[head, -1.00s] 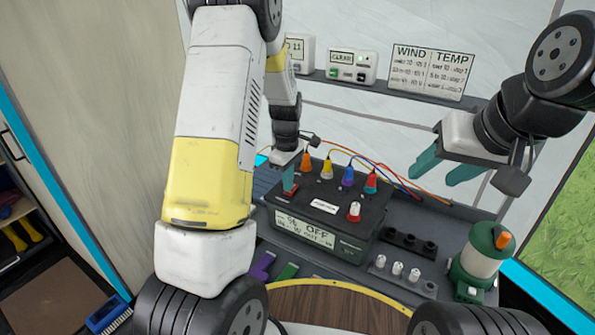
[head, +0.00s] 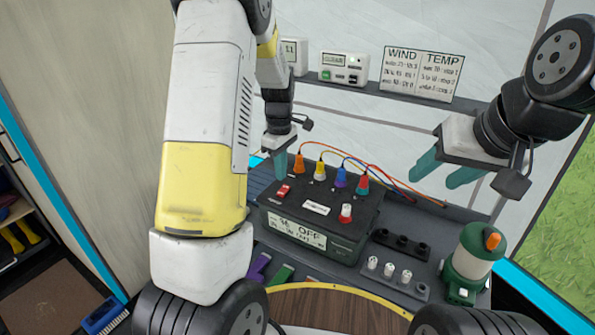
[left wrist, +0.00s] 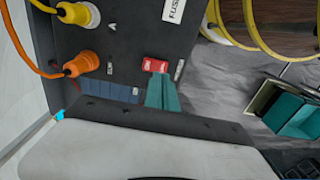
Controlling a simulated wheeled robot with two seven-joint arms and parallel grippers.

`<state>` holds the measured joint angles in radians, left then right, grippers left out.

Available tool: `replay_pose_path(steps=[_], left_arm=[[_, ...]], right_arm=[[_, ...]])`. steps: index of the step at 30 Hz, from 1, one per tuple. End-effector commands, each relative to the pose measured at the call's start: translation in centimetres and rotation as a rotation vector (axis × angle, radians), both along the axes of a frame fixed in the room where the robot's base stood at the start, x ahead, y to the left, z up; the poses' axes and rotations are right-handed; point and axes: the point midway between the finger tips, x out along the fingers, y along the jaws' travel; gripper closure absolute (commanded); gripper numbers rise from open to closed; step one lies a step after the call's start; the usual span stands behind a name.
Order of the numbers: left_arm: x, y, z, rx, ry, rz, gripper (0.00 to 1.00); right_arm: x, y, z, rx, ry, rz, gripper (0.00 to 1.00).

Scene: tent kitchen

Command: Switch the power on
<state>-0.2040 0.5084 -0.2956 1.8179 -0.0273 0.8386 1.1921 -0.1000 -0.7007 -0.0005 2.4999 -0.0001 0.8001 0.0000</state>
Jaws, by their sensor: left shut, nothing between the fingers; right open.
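A black power box (head: 325,218) stands on the grey counter with a display (head: 297,232) on its front that reads OFF. A small red switch (head: 284,191) sits on the left of its top; it also shows in the left wrist view (left wrist: 155,65). My left gripper (head: 279,172) is shut and empty, its teal fingertips just above and behind the switch in the head view. In the left wrist view its fingertips (left wrist: 160,80) appear right beside the switch; I cannot tell whether they touch. My right gripper (head: 444,173) is open and empty, above the counter on the right.
Orange, yellow, blue and red plugs (head: 341,178) with cables stand along the box's back edge. A red-and-white knob (head: 346,213) is on its top right. A green lantern (head: 472,262) stands at the right. White pegs (head: 390,270) and a wall shelf (head: 390,92) are nearby.

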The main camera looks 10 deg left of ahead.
Motion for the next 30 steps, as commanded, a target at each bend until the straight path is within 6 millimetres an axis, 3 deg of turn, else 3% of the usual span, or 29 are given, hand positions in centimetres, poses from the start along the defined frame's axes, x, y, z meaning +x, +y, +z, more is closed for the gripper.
replay_pose_path(steps=[6,12,30], left_arm=[[0.0,-0.2,5.3,-0.001,-0.005,-0.002,1.0],[0.0,-0.1,8.2,-0.001,-0.003,-0.002,1.0],[-0.9,-0.1,10.1,-0.016,-0.02,-0.038,1.0]], right_arm=[[0.0,0.0,0.0,-0.001,0.001,0.001,0.49],[0.0,0.0,0.0,-0.001,0.001,0.001,0.49],[0.0,0.0,0.0,0.0,0.001,0.0,0.49]])
